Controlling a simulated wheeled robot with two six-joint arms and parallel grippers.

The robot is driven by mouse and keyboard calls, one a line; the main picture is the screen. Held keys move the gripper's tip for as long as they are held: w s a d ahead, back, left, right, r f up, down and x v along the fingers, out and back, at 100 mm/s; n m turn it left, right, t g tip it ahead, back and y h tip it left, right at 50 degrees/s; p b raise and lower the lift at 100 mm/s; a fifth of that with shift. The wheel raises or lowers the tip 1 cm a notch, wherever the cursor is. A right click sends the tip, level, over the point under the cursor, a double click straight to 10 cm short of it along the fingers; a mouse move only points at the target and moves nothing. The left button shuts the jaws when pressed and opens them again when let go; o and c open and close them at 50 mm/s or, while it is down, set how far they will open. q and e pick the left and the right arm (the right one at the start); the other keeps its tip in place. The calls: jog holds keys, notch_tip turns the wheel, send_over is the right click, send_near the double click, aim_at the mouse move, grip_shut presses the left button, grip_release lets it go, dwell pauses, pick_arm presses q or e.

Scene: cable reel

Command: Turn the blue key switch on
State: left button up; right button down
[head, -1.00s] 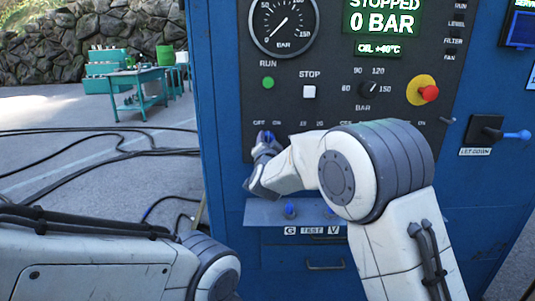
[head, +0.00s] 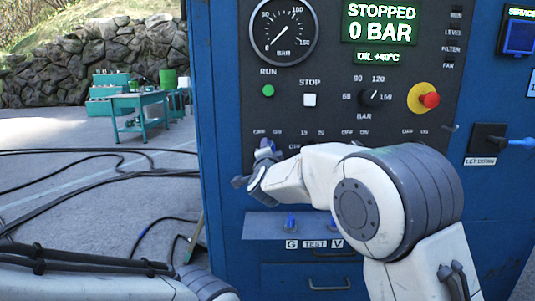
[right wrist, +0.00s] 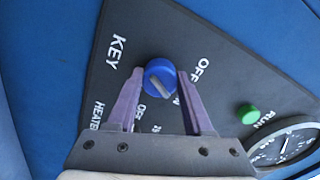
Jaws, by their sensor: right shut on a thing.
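The blue key switch (right wrist: 160,75) is a round blue knob with a grey bar, on the dark panel beside the KEY label in the right wrist view. The bar lies slanted across the knob. My right gripper (right wrist: 160,88) is shut on the knob, one finger on each side. In the head view my right gripper (head: 266,150) is at the panel's lower left and mostly hides the key switch. ON and OFF labels around it are partly covered by the fingers. My left forearm is at the lower left of the head view; its gripper is out of frame.
The blue cabinet's panel holds a green RUN button (head: 268,91), a white STOP button (head: 310,99), a pressure dial (head: 372,97) and a red emergency stop (head: 428,100). The screen (head: 380,22) reads STOPPED, 0 BAR. Blue handles (head: 291,222) sit below.

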jog(key=shift+c, duration=1.5)
grip_release()
jog(key=s, duration=1)
jog(key=shift+s, duration=0.25)
jog(key=shift+f, duration=0.1)
